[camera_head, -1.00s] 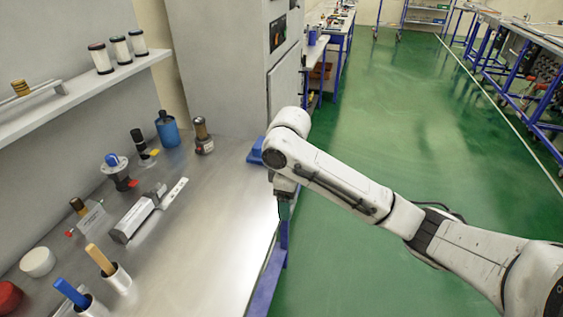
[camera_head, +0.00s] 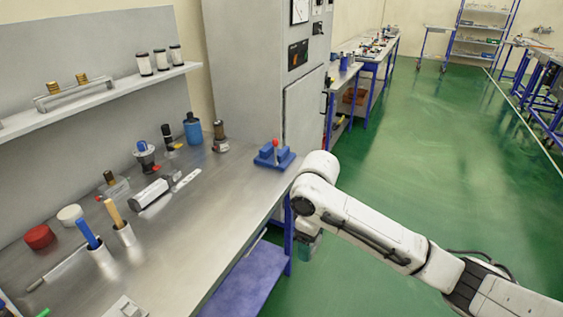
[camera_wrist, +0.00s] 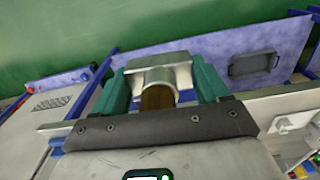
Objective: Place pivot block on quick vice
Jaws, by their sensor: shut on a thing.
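My gripper (camera_wrist: 161,88) is shut on a grey metal block (camera_wrist: 157,60) with an arched, brown-lined opening, which I take for the pivot block. It sits between the two green fingers in the wrist view. In the head view my gripper (camera_head: 308,246) hangs past the bench's right edge, low beside it, mostly under my arm; the block cannot be made out there. A long grey vice-like tool (camera_head: 152,193) with a flat bar lies on the bench, left of my gripper; it looks like the quick vice. Nothing is seen on top of it.
A blue fixture (camera_head: 266,161) with a red knob stands at the bench's far right corner. Bottles and small fittings line the wall. Two cups (camera_head: 124,233) hold handled tools at left. The middle of the metal bench (camera_head: 200,235) is clear. A blue lower shelf (camera_head: 245,280) lies beneath.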

